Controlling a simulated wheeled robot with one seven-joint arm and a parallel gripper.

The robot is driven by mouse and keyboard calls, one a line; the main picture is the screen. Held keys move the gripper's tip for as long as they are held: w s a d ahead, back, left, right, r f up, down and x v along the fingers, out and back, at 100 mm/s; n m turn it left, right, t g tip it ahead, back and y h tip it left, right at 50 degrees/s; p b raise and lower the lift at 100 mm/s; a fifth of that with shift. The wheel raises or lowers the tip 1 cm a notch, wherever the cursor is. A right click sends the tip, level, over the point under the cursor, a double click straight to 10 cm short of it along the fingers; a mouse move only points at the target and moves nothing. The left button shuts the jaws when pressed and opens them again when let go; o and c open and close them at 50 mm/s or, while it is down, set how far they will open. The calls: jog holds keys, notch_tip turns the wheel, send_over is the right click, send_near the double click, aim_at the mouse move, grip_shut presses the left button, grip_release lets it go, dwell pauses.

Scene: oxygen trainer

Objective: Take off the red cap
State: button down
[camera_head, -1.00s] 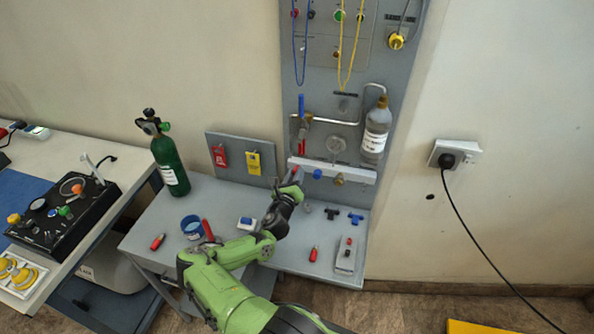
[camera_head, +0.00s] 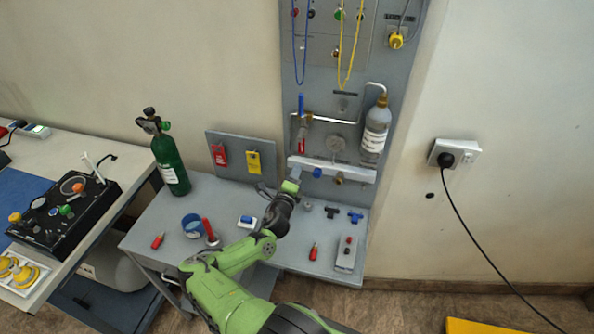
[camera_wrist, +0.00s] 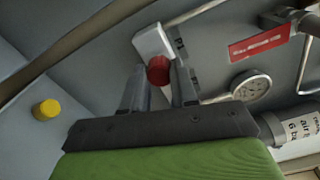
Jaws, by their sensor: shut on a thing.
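The red cap (camera_wrist: 158,70) shows in the wrist view between the fingertips of my gripper (camera_wrist: 157,78). My gripper is shut on it. The cap lies against the end of the white bar (camera_wrist: 151,41) in this view; I cannot tell whether there is a gap between them. In the head view my gripper (camera_head: 294,174) is at the left end of the white bar (camera_head: 345,172) on the grey panel, and it hides the cap.
A blue cap (camera_head: 317,172) and a brass fitting (camera_head: 339,179) sit along the bar. A gauge (camera_head: 336,144) and a bottle (camera_head: 375,132) are above it. Below, the grey bench holds a green cylinder (camera_head: 171,165), red-handled tools and small fittings, with bare surface between.

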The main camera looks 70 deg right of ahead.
jog(key=shift+n, duration=0.5)
jog(key=n, duration=0.3)
jog(key=shift+n+b, duration=0.3)
jog(key=shift+n, duration=0.5)
jog(key=c, duration=0.9)
grip_release()
